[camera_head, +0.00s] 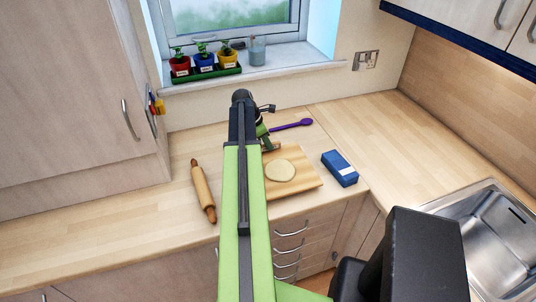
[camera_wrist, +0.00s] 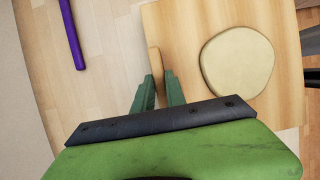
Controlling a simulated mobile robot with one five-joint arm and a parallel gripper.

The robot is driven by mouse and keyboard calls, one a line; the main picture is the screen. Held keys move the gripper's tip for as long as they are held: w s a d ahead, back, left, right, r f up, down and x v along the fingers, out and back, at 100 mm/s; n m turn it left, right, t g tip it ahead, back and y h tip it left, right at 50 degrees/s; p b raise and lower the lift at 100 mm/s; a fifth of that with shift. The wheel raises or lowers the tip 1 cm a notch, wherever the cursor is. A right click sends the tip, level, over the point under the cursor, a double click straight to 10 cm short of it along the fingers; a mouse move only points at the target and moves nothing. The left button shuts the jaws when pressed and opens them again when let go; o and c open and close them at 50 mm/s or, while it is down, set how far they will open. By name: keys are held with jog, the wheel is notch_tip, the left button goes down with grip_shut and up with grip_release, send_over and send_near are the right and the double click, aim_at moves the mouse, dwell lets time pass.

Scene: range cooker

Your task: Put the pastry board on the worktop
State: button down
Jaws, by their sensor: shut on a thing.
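The pastry board (camera_head: 308,182) is a pale striped wooden board with a round piece of dough (camera_head: 280,170) on it. It appears at the worktop (camera_head: 150,215) near the front edge, right of my arm. I cannot tell whether it rests flat or is slightly raised. My gripper (camera_head: 271,146) is at the board's far left side, partly hidden by my arm. In the wrist view, the fingers (camera_wrist: 160,88) are closed at the board's edge, by a small wooden lip (camera_wrist: 155,62). The board (camera_wrist: 185,20) and dough (camera_wrist: 237,66) fill the right of that view.
A rolling pin (camera_head: 203,190) lies left of my arm. A sink (camera_head: 500,238) is at right. Potted plants (camera_head: 204,65) stand on the windowsill. The worktop's left is clear.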

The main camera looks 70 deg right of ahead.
aim_at(267, 150)
notch_tip(267, 150, down, 4)
jog(key=b, duration=0.4)
jog(key=shift+f, duration=0.15)
jog(key=shift+r, duration=0.25)
jog(key=c, duration=1.8)
grip_release()
jog(key=shift+f, duration=0.25)
jog(key=o, duration=0.4)
jog(key=shift+r, duration=0.1)
jog(key=shift+o, duration=0.2)
jog(key=shift+r, duration=0.1)
jog(key=shift+a+r, duration=0.1)
jog(key=shift+r, duration=0.15)
jog(key=p+v, duration=1.1)
jog(key=shift+w+r, duration=0.2)
jog(key=shift+a, duration=0.1)
